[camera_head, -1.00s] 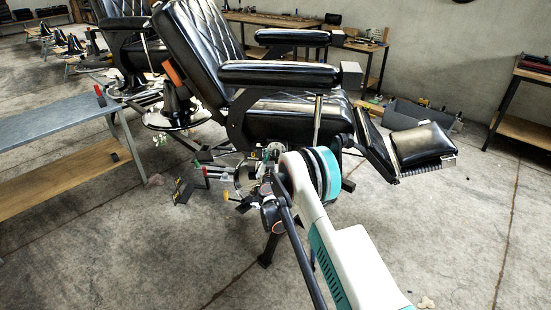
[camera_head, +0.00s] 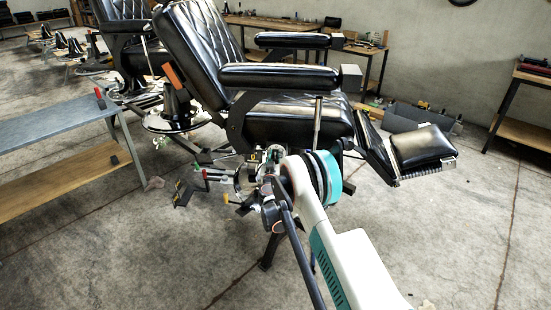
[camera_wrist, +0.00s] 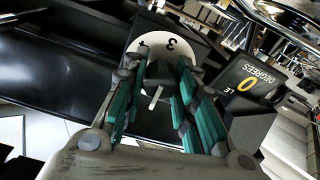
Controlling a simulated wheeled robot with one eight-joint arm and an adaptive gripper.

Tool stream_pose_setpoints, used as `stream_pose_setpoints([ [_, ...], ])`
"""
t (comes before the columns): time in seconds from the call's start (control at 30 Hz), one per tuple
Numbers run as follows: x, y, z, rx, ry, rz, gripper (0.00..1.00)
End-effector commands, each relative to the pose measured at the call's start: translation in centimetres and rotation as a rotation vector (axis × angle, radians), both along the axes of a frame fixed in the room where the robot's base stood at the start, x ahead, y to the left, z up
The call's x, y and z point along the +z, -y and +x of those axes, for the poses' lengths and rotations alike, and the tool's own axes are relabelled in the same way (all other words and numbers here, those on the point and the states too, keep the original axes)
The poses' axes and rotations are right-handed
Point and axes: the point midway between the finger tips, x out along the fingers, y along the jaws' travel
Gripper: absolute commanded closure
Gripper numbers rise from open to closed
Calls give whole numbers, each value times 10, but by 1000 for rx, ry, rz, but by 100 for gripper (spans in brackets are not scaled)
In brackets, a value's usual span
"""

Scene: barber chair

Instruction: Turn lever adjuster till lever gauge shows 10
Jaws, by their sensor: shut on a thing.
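In the wrist view, a round white dial (camera_wrist: 188,50) with black numerals, one of them a 3, faces my gripper (camera_wrist: 160,76). A dark knob (camera_wrist: 160,70) with a pale pointer sits in front of the dial, and my green-padded fingers are closed on its two sides. I take this knob for the lever adjuster; its label is not readable. The lever gauge (camera_wrist: 248,84) is a black display to the right of the fingers. It appears upside down, reads 0 in yellow with "DEGREES", and its label is partly hidden. In the head view my arm covers most of the gripper.
The black barber chair (camera_head: 290,76) stands over the mechanism, with its footrest (camera_head: 422,146) to the right. A grey-topped bench (camera_head: 55,130) is at the left. Levers with coloured ends (camera_head: 215,176) stick out left of my arm. Open concrete floor lies in front.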

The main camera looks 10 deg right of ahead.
Motion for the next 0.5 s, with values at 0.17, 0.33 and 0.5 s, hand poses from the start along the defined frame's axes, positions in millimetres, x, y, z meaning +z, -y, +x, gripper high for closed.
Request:
stream_pose_setpoints([
  [0.17,0,0,0,1,-26,-75,97],
  [0.33,0,0,0,0,-68,-196,97],
  [0.5,0,-1,0,1,-119,-345,97],
])
